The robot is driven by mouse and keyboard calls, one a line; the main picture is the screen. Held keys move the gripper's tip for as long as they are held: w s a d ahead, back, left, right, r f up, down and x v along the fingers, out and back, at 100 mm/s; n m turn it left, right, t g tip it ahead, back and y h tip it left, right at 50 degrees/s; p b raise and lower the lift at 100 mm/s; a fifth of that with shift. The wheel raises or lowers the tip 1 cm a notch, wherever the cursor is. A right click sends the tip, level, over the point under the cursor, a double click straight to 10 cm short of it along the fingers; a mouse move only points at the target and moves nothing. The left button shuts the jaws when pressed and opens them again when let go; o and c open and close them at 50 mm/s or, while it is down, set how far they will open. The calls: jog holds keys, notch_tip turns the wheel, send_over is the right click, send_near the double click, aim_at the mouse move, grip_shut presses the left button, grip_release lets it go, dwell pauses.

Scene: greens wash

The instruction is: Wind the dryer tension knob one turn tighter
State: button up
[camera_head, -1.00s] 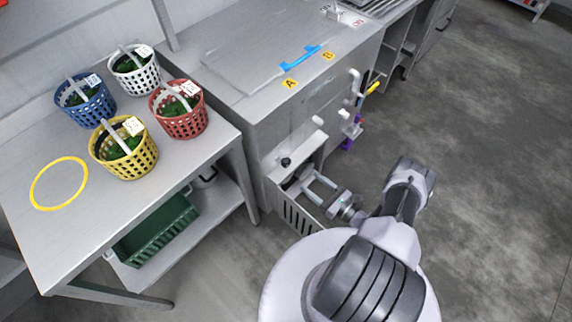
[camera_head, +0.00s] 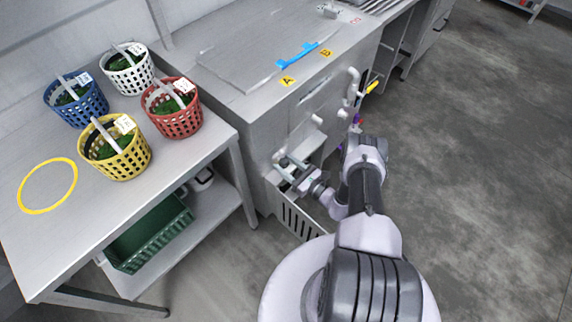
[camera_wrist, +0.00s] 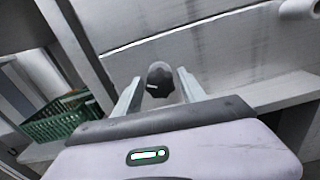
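The dryer tension knob (camera_wrist: 160,79) is a dark, rounded knob with a small white mark, seen in the wrist view in front of a grey metal panel. My gripper (camera_wrist: 157,86) has one finger on each side of it, and narrow gaps show between the knob and both fingers, so it is open around the knob. In the head view my gripper (camera_head: 286,164) is at the front of the dryer unit (camera_head: 300,215), below the counter. There the fingers largely hide the knob.
A steel table at left holds blue (camera_head: 75,100), white (camera_head: 130,70), yellow (camera_head: 122,160) and red baskets (camera_head: 178,118) of greens and a yellow ring (camera_head: 47,186). A green crate (camera_head: 150,235) is on its lower shelf. White pipes (camera_head: 352,90) stick out right of the knob. Floor at right is clear.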

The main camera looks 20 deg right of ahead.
grip_shut()
jog(key=shift+m, duration=0.4)
jog(key=m, duration=0.5)
jog(key=shift+m, duration=0.3)
jog(key=m, duration=0.5)
jog(key=shift+s+m, duration=0.1)
jog(key=shift+m, duration=0.2)
jog(key=shift+o, duration=1.8)
grip_release()
